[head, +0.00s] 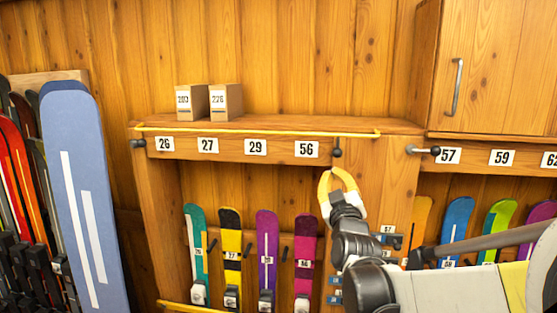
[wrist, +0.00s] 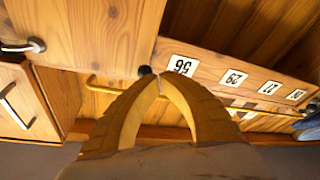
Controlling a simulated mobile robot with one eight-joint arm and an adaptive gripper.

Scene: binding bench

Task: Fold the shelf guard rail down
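The yellow guard rail (head: 255,131) runs along the top front edge of the wooden shelf (head: 228,149), with short bent ends at both sides. In the wrist view the rail (wrist: 104,88) passes behind my fingers, which hide part of it. A dark round knob (head: 337,153) on a short stem sits at the shelf front, right of label 56. My gripper (head: 328,173) is just below this knob, its yellow fingertips together with nothing seen between them. In the wrist view the fingertips (wrist: 159,80) are close to the knob (wrist: 145,71); contact cannot be told.
Two small numbered boxes (head: 192,102) (head: 226,102) stand on the shelf behind the rail. Colourful skis (head: 267,250) hang below. A cupboard with a metal handle (head: 456,88) is at upper right. Another dark knob (head: 435,151) projects at right. Large skis (head: 80,185) stand at left.

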